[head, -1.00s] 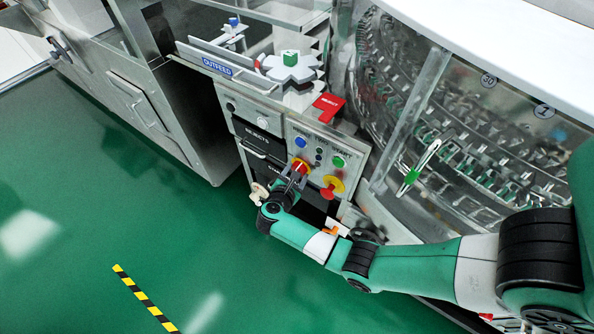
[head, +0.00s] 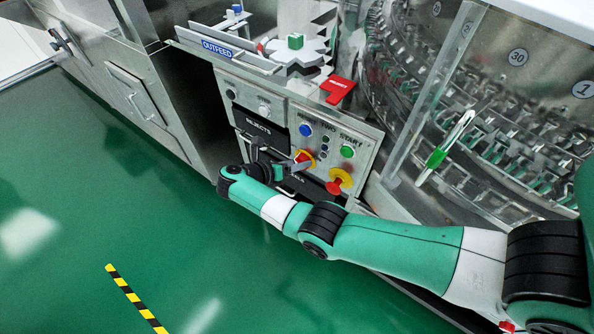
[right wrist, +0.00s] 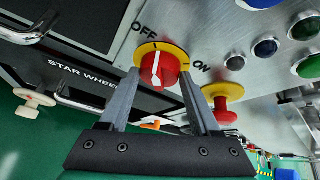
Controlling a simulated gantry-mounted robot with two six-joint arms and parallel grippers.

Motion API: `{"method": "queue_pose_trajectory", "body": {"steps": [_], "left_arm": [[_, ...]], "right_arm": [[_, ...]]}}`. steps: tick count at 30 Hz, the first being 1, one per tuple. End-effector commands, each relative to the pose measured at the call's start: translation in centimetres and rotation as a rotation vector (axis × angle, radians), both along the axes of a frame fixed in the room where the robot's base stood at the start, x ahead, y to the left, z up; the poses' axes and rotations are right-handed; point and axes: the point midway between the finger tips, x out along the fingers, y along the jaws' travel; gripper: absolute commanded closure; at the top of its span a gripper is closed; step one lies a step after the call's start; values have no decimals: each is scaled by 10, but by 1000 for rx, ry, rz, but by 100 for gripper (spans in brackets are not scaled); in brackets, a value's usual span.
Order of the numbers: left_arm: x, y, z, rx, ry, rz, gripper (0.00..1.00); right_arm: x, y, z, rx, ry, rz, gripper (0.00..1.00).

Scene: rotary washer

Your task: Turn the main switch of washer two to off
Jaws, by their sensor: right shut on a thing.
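The main switch (head: 304,156) is a red knob on a yellow plate, on the grey panel (head: 362,130) marked "TWO". In the right wrist view the knob (right wrist: 160,69) shows a white line, roughly upright in the picture, with its upper end near the word OFF; ON is to the right. My right gripper (head: 293,163) reaches the knob from the left. In the right wrist view its two fingers (right wrist: 159,77) stand on either side of the knob, shut on it. My left gripper is not in view.
A red button on a yellow ring (head: 339,181) sits right of the switch, close to my right wrist. Blue (head: 306,130) and green (head: 347,151) buttons are above. A pale handwheel (right wrist: 35,97) shows in the wrist view. Green floor (head: 80,200) is clear at left.

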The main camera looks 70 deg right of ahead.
Motion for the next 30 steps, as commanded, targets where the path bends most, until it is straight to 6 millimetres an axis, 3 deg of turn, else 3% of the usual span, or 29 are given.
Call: {"method": "queue_pose_trajectory", "body": {"steps": [1,6,23,24,28,30], "left_arm": [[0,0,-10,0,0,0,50],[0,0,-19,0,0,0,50],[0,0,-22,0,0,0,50],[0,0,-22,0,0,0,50],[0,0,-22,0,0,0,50],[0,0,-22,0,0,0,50]], "right_arm": [[1,0,-5,5,21,1,92],[1,0,-4,18,80,0,92],[1,-1,-2,26,112,2,92],[1,-1,-2,26,112,2,31],[1,0,-1,25,111,2,7],[1,0,-1,25,111,1,7]]}}
